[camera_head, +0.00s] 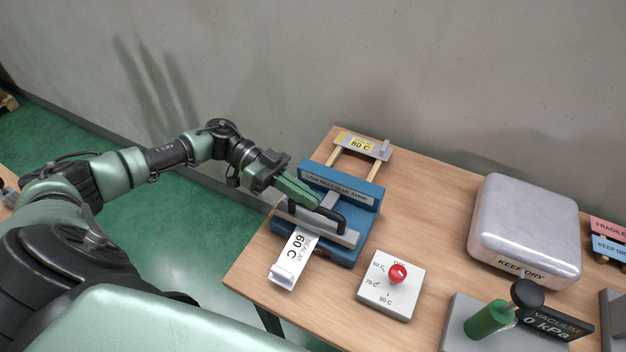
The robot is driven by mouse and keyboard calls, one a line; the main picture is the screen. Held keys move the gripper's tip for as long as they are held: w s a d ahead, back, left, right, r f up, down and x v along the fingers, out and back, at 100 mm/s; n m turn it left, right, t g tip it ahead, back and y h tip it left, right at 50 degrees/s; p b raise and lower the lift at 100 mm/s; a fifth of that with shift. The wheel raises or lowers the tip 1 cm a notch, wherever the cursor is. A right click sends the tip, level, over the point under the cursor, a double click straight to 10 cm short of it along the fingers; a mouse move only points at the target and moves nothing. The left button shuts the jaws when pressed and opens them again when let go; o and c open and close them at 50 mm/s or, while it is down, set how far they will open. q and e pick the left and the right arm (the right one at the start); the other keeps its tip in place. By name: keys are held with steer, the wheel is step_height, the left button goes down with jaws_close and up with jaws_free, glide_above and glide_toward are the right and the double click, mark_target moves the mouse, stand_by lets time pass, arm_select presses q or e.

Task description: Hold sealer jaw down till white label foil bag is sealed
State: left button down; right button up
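The blue heat sealer (345,198) stands on the wooden table, with a grey jaw bar and a black handle (330,215) across its front. My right gripper is not in view.
A dial plate (377,300) with a red knob (398,273) sits right of the bag. A yellow-label 80 C bag (359,145) lies behind the sealer. A silver "KEEP DRY" box (527,220) and a vacuum unit with a green cylinder (488,320) stand at right.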

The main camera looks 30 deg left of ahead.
arm_select(q)
steer(key=r+p, duration=0.2)
steer(key=r, duration=0.1)
steer(key=shift+w, duration=0.2)
steer(key=shift+w+a+f+b, duration=0.1)
steer(key=shift+a+f+b, duration=0.2)
steer(key=shift+a+b, duration=0.5)
steer(key=b+v, duration=0.4)
steer(key=v, duration=0.4)
steer(key=shift+a+r, duration=0.15)
steer(key=shift+r, duration=0.35)
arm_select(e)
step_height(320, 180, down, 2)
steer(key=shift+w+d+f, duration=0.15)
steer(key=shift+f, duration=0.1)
